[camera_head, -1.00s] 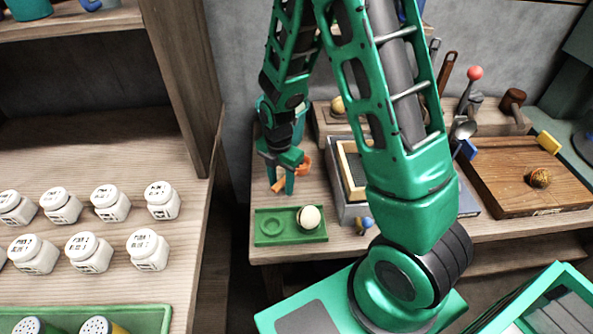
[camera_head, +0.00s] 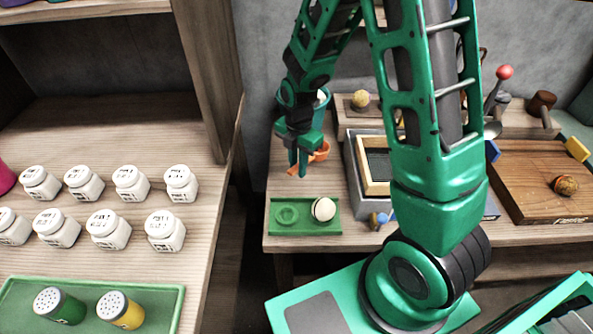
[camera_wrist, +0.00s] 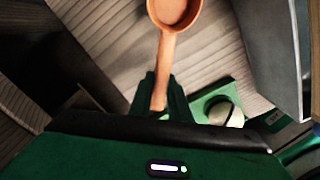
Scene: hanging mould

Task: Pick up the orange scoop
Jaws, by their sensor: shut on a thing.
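The orange scoop (camera_wrist: 172,20) shows in the wrist view with its round bowl at the top and its handle running down between my fingers. My gripper (camera_wrist: 160,90) is shut on the handle. In the head view the scoop (camera_head: 318,153) sits at my gripper (camera_head: 299,168), above the wooden table behind the green tray. My fingers hide part of the handle. I cannot tell in the head view how far the scoop is from the table top.
The green tray (camera_head: 290,229) holds a pale round ball (camera_head: 324,208). A grey box with a wooden-framed sieve (camera_head: 376,172) stands to the right. A wooden board (camera_head: 530,205) lies farther right. White jars (camera_head: 131,183) stand on the left shelf.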

